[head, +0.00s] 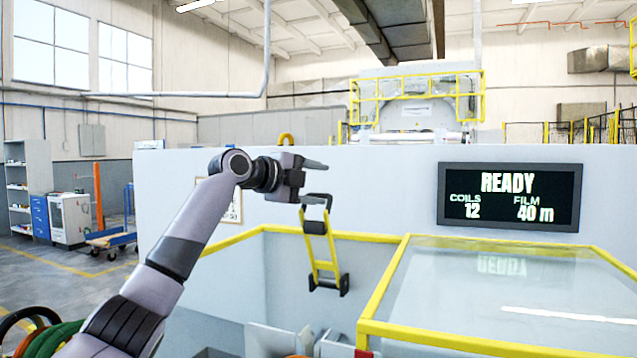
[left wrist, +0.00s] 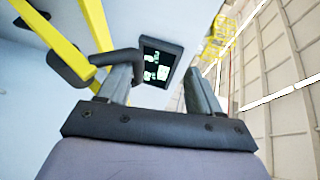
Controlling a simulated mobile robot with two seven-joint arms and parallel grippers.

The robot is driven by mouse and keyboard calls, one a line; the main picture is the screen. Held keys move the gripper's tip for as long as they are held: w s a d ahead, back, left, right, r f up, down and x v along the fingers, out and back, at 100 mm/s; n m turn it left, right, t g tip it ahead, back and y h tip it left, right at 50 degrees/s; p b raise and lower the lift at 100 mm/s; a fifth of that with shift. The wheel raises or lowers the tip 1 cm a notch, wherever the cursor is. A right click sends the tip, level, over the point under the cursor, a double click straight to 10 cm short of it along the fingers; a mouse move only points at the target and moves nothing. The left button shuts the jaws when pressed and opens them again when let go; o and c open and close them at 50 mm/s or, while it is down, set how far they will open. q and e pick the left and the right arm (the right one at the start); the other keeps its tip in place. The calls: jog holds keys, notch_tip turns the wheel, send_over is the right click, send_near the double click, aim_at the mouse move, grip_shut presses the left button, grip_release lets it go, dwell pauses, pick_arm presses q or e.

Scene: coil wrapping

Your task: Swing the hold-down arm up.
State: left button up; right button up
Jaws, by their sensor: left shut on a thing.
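The hold-down arm (head: 325,262) is a yellow two-bar frame with a black pivot block at its lower end and a black handle (head: 316,202) at its top. It stands steeply, leaning a little left, against the pale machine wall. My left gripper (head: 322,182) reaches in from the left at the handle and is shut on it. In the left wrist view the handle (left wrist: 113,59) lies at the left finger of the gripper (left wrist: 160,75), with the yellow bars (left wrist: 97,25) running up beyond it. How the handle sits between the fingers is partly hidden. My right gripper is out of view.
A display (head: 510,197) reads READY, COILS 12, FILM 40 m. A yellow-edged clear cover (head: 500,285) stands at the right front. A yellow rail (head: 235,240) edges the open bay around the arm.

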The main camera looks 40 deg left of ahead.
pick_arm(q)
jog(key=o, duration=0.7)
jog(key=shift+t+y, duration=0.4)
jog(key=r, duration=0.1)
jog(key=s+a+r, duration=0.1)
jog(key=r, duration=0.1)
jog(key=a+r, duration=0.1)
jog(key=r, duration=0.1)
jog(key=shift+s+a+p, duration=0.2)
jog(key=shift+s+p, duration=0.1)
jog(key=shift+c, duration=0.2)
jog(key=shift+a+r, duration=0.2)
jog(key=shift+r, duration=0.45)
jog(key=shift+s+a+r, duration=0.2)
jog(key=v, duration=0.3)
jog(key=shift+a+r, duration=0.2)
jog(key=shift+a, duration=0.1)
jog(key=c, duration=0.7)
jog(key=shift+w+d+f, duration=0.25)
jog(key=shift+w, duration=0.2)
jog(key=shift+w+d+f, duration=0.2)
jog(key=shift+w+d, duration=0.05)
jog(key=shift+w, duration=0.2)
jog(key=shift+s, duration=0.1)
